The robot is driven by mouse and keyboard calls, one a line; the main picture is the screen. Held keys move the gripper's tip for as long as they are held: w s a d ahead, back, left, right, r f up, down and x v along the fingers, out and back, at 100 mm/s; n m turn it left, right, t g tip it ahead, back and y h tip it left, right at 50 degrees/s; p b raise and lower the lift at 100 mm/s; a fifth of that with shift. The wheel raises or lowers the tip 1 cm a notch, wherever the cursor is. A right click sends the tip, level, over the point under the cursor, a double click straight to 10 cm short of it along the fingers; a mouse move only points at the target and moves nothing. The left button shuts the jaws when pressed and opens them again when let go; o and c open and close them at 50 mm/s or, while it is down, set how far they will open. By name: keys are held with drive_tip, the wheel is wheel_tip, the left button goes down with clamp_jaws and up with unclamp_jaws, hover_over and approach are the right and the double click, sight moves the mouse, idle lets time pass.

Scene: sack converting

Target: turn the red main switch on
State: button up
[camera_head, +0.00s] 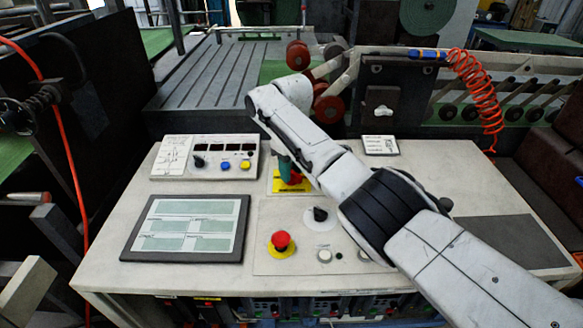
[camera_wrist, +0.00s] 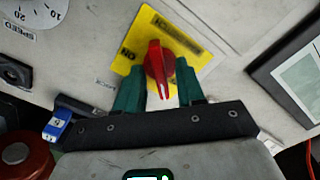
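The red main switch is a rotary knob on a yellow plate. In the wrist view the knob (camera_wrist: 157,62) stands at the centre of the plate (camera_wrist: 198,36), with a white pointer line towards the bottom of the picture. My gripper (camera_wrist: 163,88) has green fingers, open, one on each side of the knob's lower end. Gaps show between the fingers and the knob; contact is not visible. In the head view my gripper (camera_head: 286,168) reaches down at the yellow plate (camera_head: 291,187), and my arm and fingers hide most of the switch.
A red mushroom button (camera_head: 281,241) and a black dial knob (camera_head: 320,214) sit nearer on the console. A dark-framed screen (camera_head: 188,228) lies left, below a box of small controls (camera_head: 206,157). Red rollers (camera_head: 328,108) and an orange coiled hose (camera_head: 478,92) stand behind.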

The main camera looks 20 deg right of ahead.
clamp_jaws()
drive_tip(key=shift+m, duration=0.3)
idle(0.3)
drive_tip(key=m, duration=0.3)
drive_tip(key=shift+p, duration=0.35)
drive_tip(key=m, duration=0.9)
drive_tip(key=shift+m, duration=0.3)
drive_tip(key=m, duration=0.4)
drive_tip(key=shift+m, duration=0.3)
